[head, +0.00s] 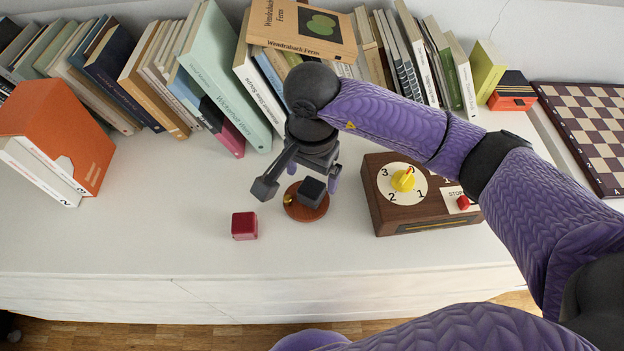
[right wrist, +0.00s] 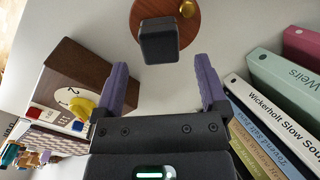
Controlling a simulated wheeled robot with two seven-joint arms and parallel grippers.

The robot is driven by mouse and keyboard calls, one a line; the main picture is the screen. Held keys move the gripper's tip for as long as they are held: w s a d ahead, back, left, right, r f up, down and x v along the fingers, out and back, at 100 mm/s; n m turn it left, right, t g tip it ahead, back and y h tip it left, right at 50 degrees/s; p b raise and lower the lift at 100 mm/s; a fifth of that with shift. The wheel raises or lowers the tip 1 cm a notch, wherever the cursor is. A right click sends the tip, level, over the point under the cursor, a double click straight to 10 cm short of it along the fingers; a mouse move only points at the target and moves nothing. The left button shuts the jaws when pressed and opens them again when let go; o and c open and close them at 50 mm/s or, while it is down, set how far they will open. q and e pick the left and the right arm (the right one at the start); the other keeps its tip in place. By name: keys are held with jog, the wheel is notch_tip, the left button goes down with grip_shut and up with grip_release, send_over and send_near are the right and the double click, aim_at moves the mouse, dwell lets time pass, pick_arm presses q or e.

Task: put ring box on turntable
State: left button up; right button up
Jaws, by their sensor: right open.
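A round reddish-brown wooden disc, the turntable (head: 303,214), lies on the white surface; it also shows in the right wrist view (right wrist: 160,8). It has a small brass knob. A small black box (head: 312,192) appears to stand on it, and shows in the right wrist view (right wrist: 158,42). A crimson box (head: 244,226) with a lid seam sits left of the turntable. I cannot tell for certain which is the ring box. My right gripper (head: 313,178) is open and empty above the turntable, its purple fingers (right wrist: 161,68) short of the black box. My left gripper is out of view.
A brown timer box (head: 425,215) with a yellow knob and red button stands right of the turntable. Rows of books line the back, with an orange slipcase (head: 75,125) at left. A chessboard (head: 590,125) lies at far right. The surface front left is clear.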

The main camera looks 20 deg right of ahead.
aim_at(312, 187)
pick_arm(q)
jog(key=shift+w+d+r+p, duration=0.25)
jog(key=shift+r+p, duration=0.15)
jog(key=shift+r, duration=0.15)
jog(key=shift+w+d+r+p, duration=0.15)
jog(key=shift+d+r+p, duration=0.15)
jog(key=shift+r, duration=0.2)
pick_arm(e)
notch_tip(312, 187, up, 8)
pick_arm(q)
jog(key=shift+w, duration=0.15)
